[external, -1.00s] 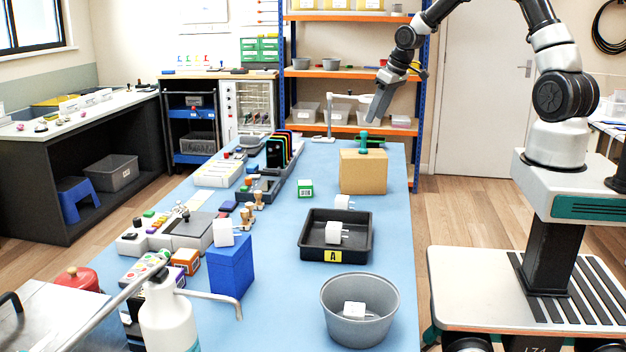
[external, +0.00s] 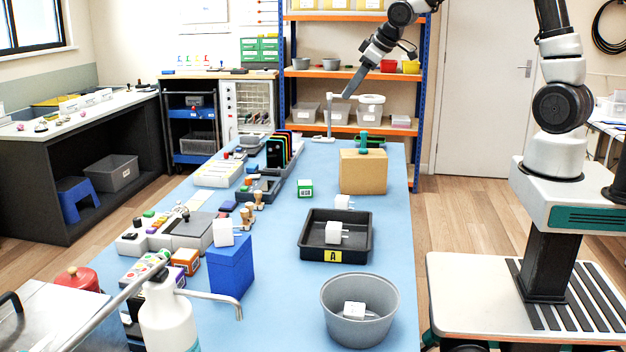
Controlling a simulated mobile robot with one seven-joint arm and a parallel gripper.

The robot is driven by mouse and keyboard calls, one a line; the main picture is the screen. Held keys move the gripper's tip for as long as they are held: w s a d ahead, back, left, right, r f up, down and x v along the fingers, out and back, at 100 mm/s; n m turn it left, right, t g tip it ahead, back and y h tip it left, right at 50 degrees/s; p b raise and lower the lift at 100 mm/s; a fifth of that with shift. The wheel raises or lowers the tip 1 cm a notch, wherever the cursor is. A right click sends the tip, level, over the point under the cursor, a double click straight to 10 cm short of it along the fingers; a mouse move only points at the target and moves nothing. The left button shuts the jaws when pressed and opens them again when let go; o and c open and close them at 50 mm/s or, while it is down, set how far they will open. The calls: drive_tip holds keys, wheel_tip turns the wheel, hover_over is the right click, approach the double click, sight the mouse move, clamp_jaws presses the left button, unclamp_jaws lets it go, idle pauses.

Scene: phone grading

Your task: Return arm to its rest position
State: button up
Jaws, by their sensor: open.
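My gripper (external: 350,90) hangs in the air above the far end of the blue table (external: 285,300), in front of the shelf rack. It points down and to the left. It is open, nothing shows in it, and it touches nothing. The gap between its fingers is too small to see. My arm arches from the base at the right, and its top runs out of the picture.
A cardboard box (external: 363,175) with a green-handled item on top stands below and nearer. A black tray (external: 308,252) marked A and a grey bowl (external: 325,300) hold white plug-like blocks. The rack (external: 423,120) stands behind my gripper.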

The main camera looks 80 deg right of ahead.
drive_tip(key=w+a+r+n+t+y+b, duration=0.1)
drive_tip(key=a+r+n+t+b, duration=0.15)
drive_tip(key=a+r, duration=0.65)
drive_tip(key=a+r+n+t+y+b, duration=0.1)
drive_tip(key=a+r+n+t, duration=0.25)
drive_tip(key=a+r, duration=0.6)
drive_tip(key=s+a+f+m+g+p, duration=0.2)
drive_tip(key=s+a+f+g+p, duration=0.1)
drive_tip(key=s, duration=0.9)
drive_tip(key=s+a+f+m+g+y+p, duration=0.1)
drive_tip(key=s+f, duration=0.5)
drive_tip(key=s, duration=0.6)
drive_tip(key=a+m+g+p, duration=0.1)
drive_tip(key=a+g+p, duration=0.1)
drive_tip(key=shift+s+p, duration=0.2)
drive_tip(key=shift+p, duration=0.15)
